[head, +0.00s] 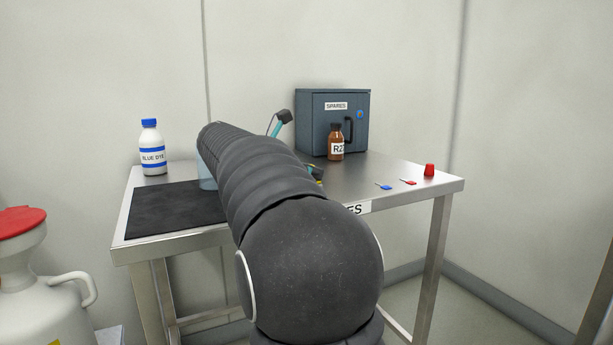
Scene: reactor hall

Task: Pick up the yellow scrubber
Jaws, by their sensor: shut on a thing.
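I cannot make out the yellow scrubber as a whole. A small dark piece with yellow and teal on it (316,173) shows at the right edge of my arm, and I cannot tell whether it is part of the scrubber. My dark ribbed arm reaches over the steel table (400,190) and hides its middle. My gripper is hidden behind the arm, so its fingers and anything in them do not show.
A pale blue container (206,176) is partly hidden by my arm. A teal tool with a black head (281,121), a brown bottle (336,146), a spares cabinet (357,115) and a red cap (429,170) are also there.

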